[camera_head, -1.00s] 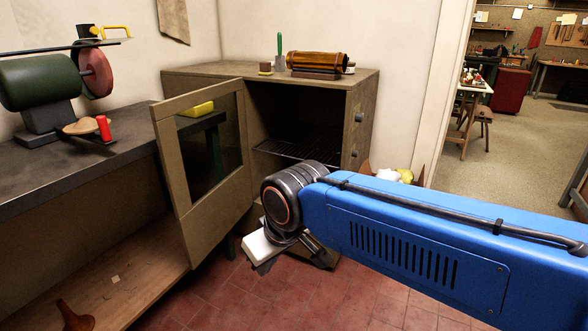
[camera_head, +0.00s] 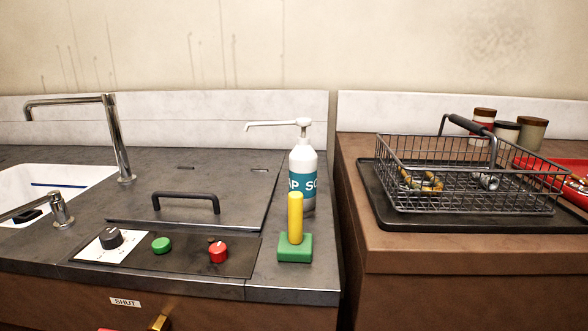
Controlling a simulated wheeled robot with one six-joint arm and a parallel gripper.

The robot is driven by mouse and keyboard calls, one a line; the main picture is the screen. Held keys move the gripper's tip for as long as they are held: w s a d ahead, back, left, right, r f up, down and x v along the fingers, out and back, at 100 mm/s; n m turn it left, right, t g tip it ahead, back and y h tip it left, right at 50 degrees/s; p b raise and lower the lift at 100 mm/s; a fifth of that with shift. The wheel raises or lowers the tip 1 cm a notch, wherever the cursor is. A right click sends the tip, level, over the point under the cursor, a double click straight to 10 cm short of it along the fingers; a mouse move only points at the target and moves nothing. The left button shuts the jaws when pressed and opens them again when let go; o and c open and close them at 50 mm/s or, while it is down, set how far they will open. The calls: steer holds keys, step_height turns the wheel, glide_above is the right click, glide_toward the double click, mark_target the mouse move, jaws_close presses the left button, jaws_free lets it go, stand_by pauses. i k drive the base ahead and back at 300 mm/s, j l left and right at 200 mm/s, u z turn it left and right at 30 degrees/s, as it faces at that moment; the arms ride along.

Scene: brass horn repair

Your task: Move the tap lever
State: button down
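A tall chrome tap (camera_head: 118,140) rises behind the left of the grey counter, its spout reaching left over a white sink (camera_head: 90,174). A short chrome lever fitting (camera_head: 60,210) stands on the counter by the sink, its arm pointing left to the picture edge. Low on the brown cabinet front, a brass fitting (camera_head: 160,323) and a bit of a red part (camera_head: 106,328) show at the bottom edge, mostly cut off. A label (camera_head: 125,302) above them reads "SHUT". I cannot tell which is the tap lever meant. My gripper is not in view now.
The counter holds a handled lid (camera_head: 185,203), a control panel (camera_head: 150,250) with a dial and green and red knobs, a soap bottle (camera_head: 302,165) and a yellow-handled green block (camera_head: 295,246). Right of a gap, a wire basket (camera_head: 465,180) sits on a black tray (camera_head: 410,222).

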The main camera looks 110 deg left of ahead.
mark_target(54, 195)
steer(key=l+u, duration=0.1)
steer(key=u, duration=0.3)
steer(key=l+u, duration=0.1)
steer(key=u, duration=0.3)
steer(key=l+u, duration=0.1)
steer(key=u, duration=3.75)
steer(key=k+j+z, duration=0.1)
steer(key=z, duration=0.6)
